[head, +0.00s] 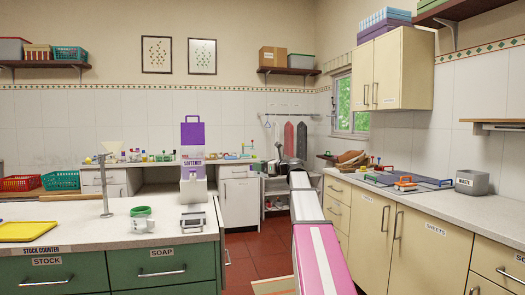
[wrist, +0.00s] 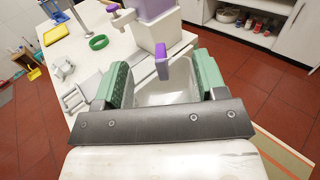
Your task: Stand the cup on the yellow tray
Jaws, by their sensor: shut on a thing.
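My gripper (wrist: 164,80) has its two green-padded fingers on either side of a pale, whitish cup (wrist: 168,96) with a purple upright part (wrist: 162,65), which looks like its handle. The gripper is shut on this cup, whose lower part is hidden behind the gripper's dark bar. In the head view my gripper (head: 287,165) is out beyond the counter's right end, and the cup cannot be made out there. The yellow tray (head: 28,231) lies flat on the counter at far left. It also shows at the upper left of the wrist view (wrist: 55,34), well away from my gripper.
A white and purple softener dispenser (head: 193,172) stands on the counter (head: 90,222), with a grey rack-like thing (head: 193,220) in front. Red floor (head: 258,252) is open beside the counter.

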